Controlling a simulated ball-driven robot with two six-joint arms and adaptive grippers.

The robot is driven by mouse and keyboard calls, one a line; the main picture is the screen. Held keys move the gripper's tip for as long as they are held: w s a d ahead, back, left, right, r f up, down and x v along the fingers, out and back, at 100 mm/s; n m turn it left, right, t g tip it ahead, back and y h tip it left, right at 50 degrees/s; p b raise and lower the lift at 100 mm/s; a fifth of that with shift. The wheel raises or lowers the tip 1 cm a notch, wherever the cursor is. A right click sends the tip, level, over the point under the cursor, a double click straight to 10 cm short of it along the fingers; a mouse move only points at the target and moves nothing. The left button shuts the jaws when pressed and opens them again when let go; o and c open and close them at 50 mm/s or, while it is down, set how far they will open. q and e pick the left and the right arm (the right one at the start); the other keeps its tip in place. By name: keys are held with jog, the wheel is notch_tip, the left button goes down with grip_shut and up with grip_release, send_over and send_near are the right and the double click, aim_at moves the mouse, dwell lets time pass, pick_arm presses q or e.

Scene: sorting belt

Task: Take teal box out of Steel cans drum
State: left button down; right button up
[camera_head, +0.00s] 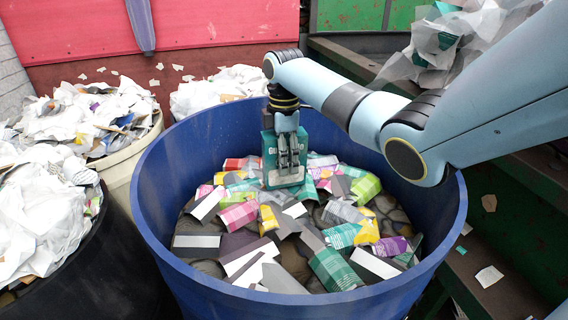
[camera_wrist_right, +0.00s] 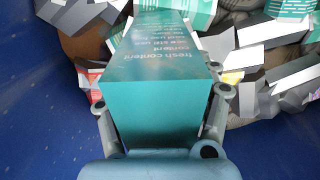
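The teal box (camera_head: 271,160) is upright inside the blue drum (camera_head: 152,196), near its far side, above or among the mixed cartons. My right gripper (camera_head: 289,170) reaches down at the box, its fingers in front of the box's face. In the right wrist view the teal box (camera_wrist_right: 160,95) fills the middle, with gripper fingers (camera_wrist_right: 160,125) along both of its sides, closed against it. Whether the box's lower end touches the cartons below is hard to tell. My left gripper is not in view.
Crumpled cartons (camera_head: 335,268) in several colours fill the drum. A dark bin (camera_head: 95,270) of white paper stands at the left, and a cream bin (camera_head: 128,158) behind it. A green-sided conveyor (camera_head: 530,225) runs along the right.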

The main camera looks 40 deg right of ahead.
jog(key=c, duration=0.7)
